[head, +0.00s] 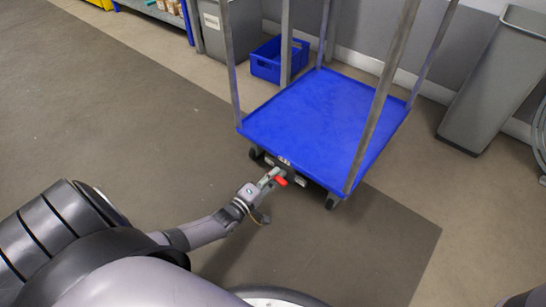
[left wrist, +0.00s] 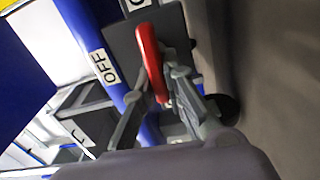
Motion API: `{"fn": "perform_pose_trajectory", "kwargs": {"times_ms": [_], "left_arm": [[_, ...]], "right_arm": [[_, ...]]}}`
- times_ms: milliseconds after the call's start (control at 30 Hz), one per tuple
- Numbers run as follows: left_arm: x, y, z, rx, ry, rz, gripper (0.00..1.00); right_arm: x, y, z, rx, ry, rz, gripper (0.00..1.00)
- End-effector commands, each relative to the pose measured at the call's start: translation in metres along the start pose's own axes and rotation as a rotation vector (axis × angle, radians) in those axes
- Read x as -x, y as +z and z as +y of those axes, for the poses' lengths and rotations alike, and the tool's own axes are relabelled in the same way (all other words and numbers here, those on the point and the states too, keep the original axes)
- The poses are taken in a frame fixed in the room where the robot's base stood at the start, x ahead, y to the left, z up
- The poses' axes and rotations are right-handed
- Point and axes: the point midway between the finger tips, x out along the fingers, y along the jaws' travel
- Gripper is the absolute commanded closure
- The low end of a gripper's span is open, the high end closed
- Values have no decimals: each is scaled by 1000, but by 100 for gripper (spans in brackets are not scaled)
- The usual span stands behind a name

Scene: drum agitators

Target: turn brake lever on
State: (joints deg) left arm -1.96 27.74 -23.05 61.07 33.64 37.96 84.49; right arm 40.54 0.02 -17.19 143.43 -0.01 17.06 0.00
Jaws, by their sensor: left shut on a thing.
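The brake lever (head: 281,182) is a small red handle low on the near edge of the blue cart (head: 320,120). My left gripper (head: 272,177) reaches it from the lower left. In the left wrist view the red lever (left wrist: 150,52) stands between the fingers of my left gripper (left wrist: 160,98), which is shut on it. An "OFF" label (left wrist: 103,66) is to the left of the lever, and a second label (left wrist: 136,4) is cut off at the top. The lever's lower end is partly hidden by the fingers. My right gripper is out of view.
The cart has tall grey posts (head: 377,105) at its corners and dark wheels (head: 332,201). A blue crate (head: 279,60) and grey bins (head: 495,82) stand behind and beside it. The floor to the left is clear.

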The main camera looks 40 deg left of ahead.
Motion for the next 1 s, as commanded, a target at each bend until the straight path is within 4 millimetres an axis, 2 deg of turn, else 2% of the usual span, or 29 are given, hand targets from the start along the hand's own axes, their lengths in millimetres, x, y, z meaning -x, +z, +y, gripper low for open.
{"fn": "perform_pose_trajectory", "kwargs": {"times_ms": [300,733,767,1000], "left_arm": [[0,-1,-2,79,-2,1,100],[0,-1,-2,88,-2,2,100],[0,-1,-2,88,-2,2,88],[0,-1,-2,86,-1,1,72]], "right_arm": [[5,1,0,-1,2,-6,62],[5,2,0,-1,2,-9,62],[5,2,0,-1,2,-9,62],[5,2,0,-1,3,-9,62]]}}
